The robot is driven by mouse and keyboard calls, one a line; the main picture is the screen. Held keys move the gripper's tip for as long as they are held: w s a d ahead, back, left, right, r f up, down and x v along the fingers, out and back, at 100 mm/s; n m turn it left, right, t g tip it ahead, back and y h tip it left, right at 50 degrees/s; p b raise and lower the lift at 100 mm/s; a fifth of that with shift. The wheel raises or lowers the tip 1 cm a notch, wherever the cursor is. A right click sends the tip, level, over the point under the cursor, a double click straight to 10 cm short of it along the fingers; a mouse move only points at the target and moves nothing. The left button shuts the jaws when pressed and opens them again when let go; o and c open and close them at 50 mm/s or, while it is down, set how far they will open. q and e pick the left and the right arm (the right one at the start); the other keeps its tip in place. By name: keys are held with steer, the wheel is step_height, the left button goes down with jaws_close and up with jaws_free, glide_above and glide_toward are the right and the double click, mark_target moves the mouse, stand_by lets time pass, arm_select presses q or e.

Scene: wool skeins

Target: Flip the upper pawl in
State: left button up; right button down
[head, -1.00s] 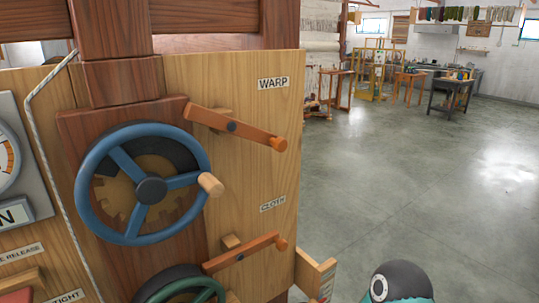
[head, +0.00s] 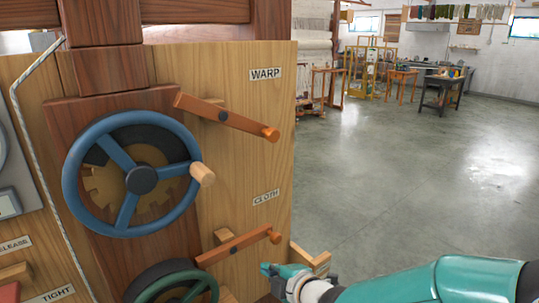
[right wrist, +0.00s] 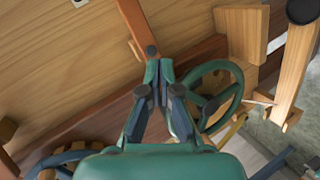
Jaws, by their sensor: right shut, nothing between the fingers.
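The upper pawl (head: 238,121) is an orange-brown wooden bar below the WARP label, beside the blue handwheel (head: 180,209). It slopes down to the right to a knob, and its left end lies near the wheel's upper right rim. A similar lower pawl (head: 232,247) sits below the CLOTH label, beside the green handwheel (head: 150,284). My right gripper (head: 266,268) is shut and empty, just below the lower pawl's knobbed end and well below the upper pawl. In the right wrist view its fingertips (right wrist: 158,66) are near an orange-brown bar (right wrist: 130,14); contact is unclear.
The wooden panel (head: 240,160) ends at a right edge, with open floor (head: 390,200) beyond. A small wooden bracket (head: 310,260) juts out near my right gripper. A cord (head: 35,150) runs down the left. Tables stand far back.

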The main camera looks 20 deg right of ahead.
step_height(320, 180, up, 23)
steer(key=s+d+n+t, duration=0.2)
steer(key=n+t, duration=0.4)
steer(key=n, duration=0.3)
steer(key=shift+d+n+y+b, duration=0.15)
steer(key=shift+n+y+b, duration=0.15)
steer(key=shift+n+b, duration=0.1)
steer(key=shift+f, duration=0.1)
steer(key=p, duration=0.6)
glide_toward(250, 127)
steer(key=w+f, duration=0.3)
steer(key=w, duration=0.2)
steer(key=shift+s+d, duration=0.1)
steer(key=shift+d, duration=0.3)
steer(key=shift+b, duration=0.3)
